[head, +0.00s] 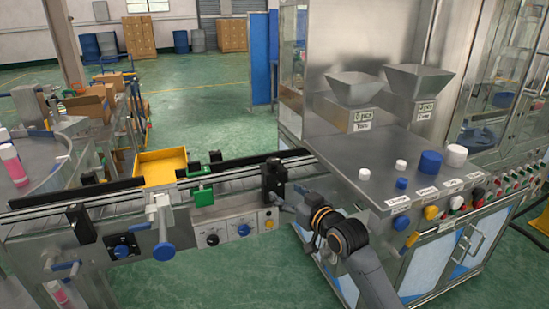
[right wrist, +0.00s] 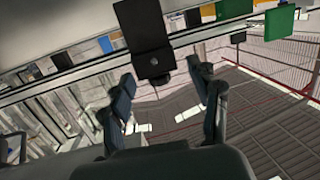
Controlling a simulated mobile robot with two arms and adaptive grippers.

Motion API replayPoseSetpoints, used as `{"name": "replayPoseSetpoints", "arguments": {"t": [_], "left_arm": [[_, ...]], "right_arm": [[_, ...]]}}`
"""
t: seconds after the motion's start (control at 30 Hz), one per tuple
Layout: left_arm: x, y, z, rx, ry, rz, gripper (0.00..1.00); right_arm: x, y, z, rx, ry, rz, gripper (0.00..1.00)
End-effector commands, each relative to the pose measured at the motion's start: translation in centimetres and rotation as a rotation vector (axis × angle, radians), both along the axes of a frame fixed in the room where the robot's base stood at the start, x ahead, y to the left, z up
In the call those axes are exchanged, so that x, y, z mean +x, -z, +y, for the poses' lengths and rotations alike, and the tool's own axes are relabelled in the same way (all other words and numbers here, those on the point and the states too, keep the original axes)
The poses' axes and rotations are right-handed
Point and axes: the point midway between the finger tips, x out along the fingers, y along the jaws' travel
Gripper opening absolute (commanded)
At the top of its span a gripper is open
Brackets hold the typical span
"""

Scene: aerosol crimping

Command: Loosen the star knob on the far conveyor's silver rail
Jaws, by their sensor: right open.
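The conveyor with its silver rail (head: 120,197) runs across the left and middle of the head view. A tall black clamp block (head: 272,181) stands at the rail's right end. It also shows in the right wrist view (right wrist: 143,35). My right gripper (head: 287,206) is just right of and below this block, and its fingers (right wrist: 160,80) are open on either side of the block's lower end in the wrist picture. I cannot tell whether they touch it. I cannot make out a star shape on any knob. My left gripper is not in view.
A blue knob (head: 163,251) hangs below a silver bracket (head: 158,210) on the conveyor's near side. A green clamp (head: 202,193) and a yellow tray (head: 160,166) are left of the block. A steel cabinet (head: 375,172) with hoppers and caps stands right. Green floor lies behind.

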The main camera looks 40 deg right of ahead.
Motion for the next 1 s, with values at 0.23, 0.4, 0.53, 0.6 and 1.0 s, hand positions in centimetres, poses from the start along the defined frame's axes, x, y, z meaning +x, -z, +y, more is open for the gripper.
{"name": "replayPoseSetpoints", "arguments": {"t": [0.23,0.4,0.53,0.6,1.0], "left_arm": [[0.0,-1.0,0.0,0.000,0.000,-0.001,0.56],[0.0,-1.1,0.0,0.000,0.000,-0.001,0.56],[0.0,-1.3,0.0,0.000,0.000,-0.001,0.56],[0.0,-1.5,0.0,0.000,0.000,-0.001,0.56],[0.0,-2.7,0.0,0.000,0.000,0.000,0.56]], "right_arm": [[-2.4,-3.6,0.9,-0.004,0.132,-0.106,0.62],[-2.8,-4.7,0.9,-0.003,0.164,-0.143,0.62],[-1.6,-4.8,0.6,-0.005,0.166,-0.146,0.62],[-0.5,-4.9,0.3,-0.005,0.167,-0.145,0.62],[7.5,-4.8,-1.7,-0.004,0.166,-0.143,0.62]]}}
